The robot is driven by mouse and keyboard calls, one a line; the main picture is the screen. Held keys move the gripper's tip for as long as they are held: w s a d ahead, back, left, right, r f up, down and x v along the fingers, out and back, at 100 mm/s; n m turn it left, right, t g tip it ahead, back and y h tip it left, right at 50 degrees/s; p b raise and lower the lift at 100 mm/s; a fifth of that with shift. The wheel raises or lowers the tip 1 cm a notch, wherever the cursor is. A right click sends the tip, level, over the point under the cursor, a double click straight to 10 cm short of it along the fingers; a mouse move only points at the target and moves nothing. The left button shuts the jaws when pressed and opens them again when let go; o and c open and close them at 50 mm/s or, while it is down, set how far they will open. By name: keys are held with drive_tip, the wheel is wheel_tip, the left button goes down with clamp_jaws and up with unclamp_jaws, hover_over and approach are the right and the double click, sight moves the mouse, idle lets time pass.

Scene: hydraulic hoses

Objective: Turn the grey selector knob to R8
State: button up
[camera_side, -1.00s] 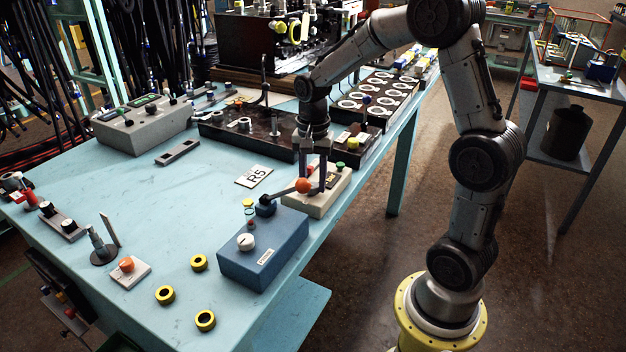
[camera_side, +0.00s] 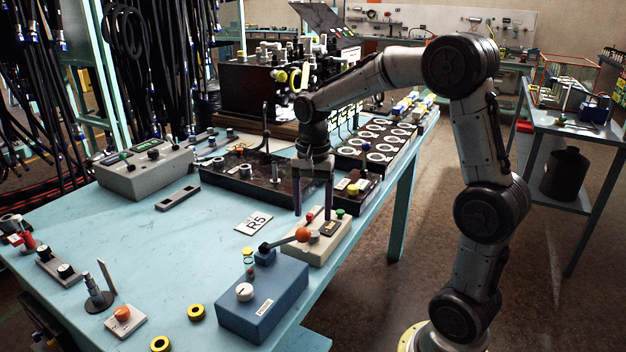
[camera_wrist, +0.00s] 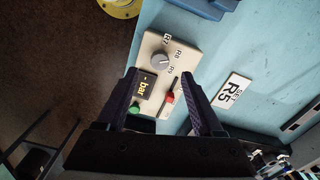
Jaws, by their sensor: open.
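The grey selector knob (camera_wrist: 160,59) is round and sits on a cream box (camera_wrist: 187,40), with R7, R8 and R9 printed in an arc beside it. I cannot tell surely which mark its pointer faces. The box also shows in the side view (camera_side: 330,243), with the small knob (camera_side: 314,237) on top. My gripper (camera_side: 312,213) is open, pointing down above the box, and holds nothing. In the wrist view, its fingertips (camera_wrist: 160,70) stand apart on either side of the line to the knob, with the knob just beyond them.
The box also bears a "bar" display (camera_wrist: 147,84), a green button (camera_wrist: 135,110) and a red-tipped lever (camera_wrist: 170,97). A card reading SET R5 (camera_side: 254,222) lies beside it. A blue box (camera_side: 262,300) with an orange-balled lever (camera_side: 302,234) stands close in front.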

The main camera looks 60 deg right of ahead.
sight(313, 233)
wheel_tip(313, 233, up, 8)
drive_tip(key=shift+r, duration=0.1)
idle(0.4)
drive_tip(key=s+a+r+n+t, duration=0.3)
drive_tip(key=s+a+r+n, duration=0.15)
drive_tip(key=s+a, duration=0.4)
drive_tip(key=s+a+f+n+t, duration=0.2)
drive_tip(key=s+a+f+n, duration=0.1)
drive_tip(key=s+f+n, duration=0.4)
drive_tip(key=s+n, duration=0.2)
drive_tip(key=n, duration=0.1)
drive_tip(key=shift+f+t, duration=0.25)
drive_tip(key=shift+t, duration=0.05)
drive_tip(key=shift+n, duration=0.25)
idle(0.5)
